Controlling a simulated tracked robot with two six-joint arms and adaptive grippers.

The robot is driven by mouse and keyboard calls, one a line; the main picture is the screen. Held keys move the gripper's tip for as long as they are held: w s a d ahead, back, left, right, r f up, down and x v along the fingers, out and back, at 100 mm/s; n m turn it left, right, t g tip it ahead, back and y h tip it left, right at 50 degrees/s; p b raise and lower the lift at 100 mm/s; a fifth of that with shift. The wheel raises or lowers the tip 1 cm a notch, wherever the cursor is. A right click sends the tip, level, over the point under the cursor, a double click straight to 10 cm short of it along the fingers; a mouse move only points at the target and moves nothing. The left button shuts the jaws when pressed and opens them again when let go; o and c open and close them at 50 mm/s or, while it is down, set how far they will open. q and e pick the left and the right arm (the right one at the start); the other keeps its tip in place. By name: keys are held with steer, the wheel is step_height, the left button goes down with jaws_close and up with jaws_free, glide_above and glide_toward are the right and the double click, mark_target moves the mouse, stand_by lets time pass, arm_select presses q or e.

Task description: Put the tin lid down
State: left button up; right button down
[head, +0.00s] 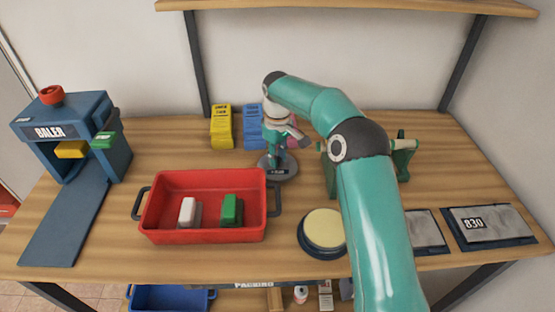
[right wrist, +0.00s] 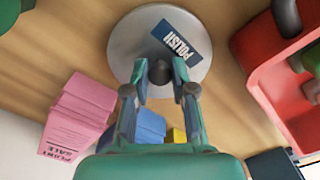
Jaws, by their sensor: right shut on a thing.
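The tin lid (head: 285,174) is a grey disc with a dark knob and a blue "POLISH" label. It also shows in the right wrist view (right wrist: 135,50). My right gripper (head: 277,158) points down behind the red crate and is shut on the lid's knob, as the right wrist view (right wrist: 160,75) shows. The lid is at or just above the wooden table; I cannot tell whether it touches. A round dark tin with a cream top (head: 324,228) stands near the front edge, partly hidden by my arm. My left gripper is out of view.
A red crate (head: 205,236) with a white and a green block is close left of the lid. Yellow (head: 221,127) and blue (head: 253,127) stacks stand behind, and a pink stack (right wrist: 80,110) is near. A green stand (head: 402,158) and "830" plate (head: 490,224) lie right; the baler (head: 70,130) left.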

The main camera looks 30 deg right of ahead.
steer(key=shift+f, duration=0.5)
steer(key=shift+f, duration=0.1)
steer(key=c, duration=1)
jaws_free()
steer(key=shift+o, duration=0.2)
step_height(320, 180, up, 12)
steer(key=p, duration=0.2)
